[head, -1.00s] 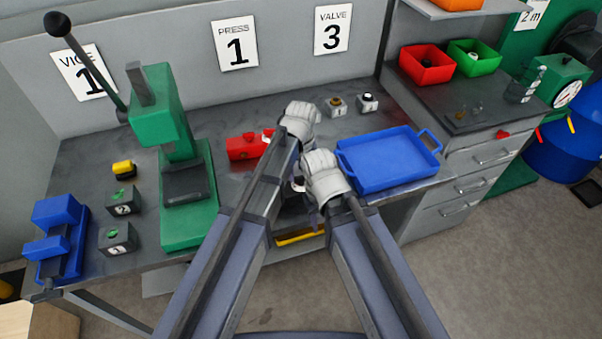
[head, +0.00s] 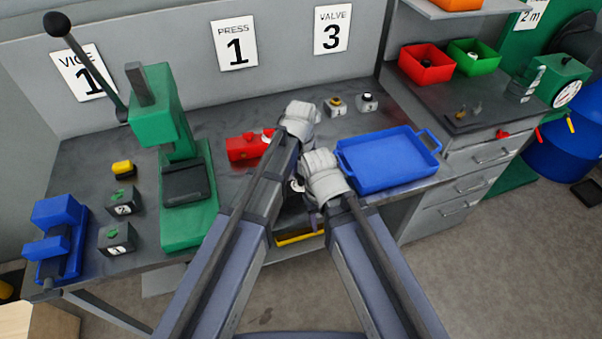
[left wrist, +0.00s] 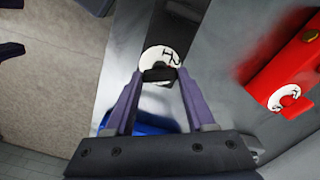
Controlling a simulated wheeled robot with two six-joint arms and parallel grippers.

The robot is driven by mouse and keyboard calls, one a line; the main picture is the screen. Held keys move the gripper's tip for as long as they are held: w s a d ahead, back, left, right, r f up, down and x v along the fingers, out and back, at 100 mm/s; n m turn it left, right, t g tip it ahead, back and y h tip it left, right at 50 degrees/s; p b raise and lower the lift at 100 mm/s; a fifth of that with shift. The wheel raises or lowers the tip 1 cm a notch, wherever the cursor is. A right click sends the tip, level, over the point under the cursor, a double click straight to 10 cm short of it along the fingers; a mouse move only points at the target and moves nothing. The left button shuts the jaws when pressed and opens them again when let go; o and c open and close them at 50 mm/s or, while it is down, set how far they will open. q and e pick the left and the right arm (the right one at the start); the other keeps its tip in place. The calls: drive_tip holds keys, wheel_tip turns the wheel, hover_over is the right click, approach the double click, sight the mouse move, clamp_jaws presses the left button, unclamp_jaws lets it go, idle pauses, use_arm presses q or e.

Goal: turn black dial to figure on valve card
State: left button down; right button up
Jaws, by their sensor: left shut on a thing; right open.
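The black dial (left wrist: 158,74) is a dark bar on a white disc with black marks (left wrist: 158,55), seen in the left wrist view. I cannot read its figures surely. My left gripper (left wrist: 157,84) is shut on the dial, with a purple finger on each side of it. In the head view my arms mostly hide the dial and disc, near the bench's front edge. The valve card (head: 333,30) on the back wall shows 3. My right gripper (head: 314,217) is open, close to the front edge and partly hidden by its own wrist.
A red box (head: 242,148) with its own white disc stands beside the dial. A blue tray (head: 390,160) lies close to the right of my wrists. Two small button boxes stand behind it. The green press (head: 186,200) and blue vice (head: 57,240) stand to the left.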

sight(301, 176)
use_arm(q)
drive_tip(key=shift+m, duration=2.2)
drive_tip(key=shift+c, duration=1.2)
unclamp_jaws()
wheel_tip(301, 176, up, 8)
drive_tip(key=p, duration=0.8)
drive_tip(key=shift+f, duration=0.1)
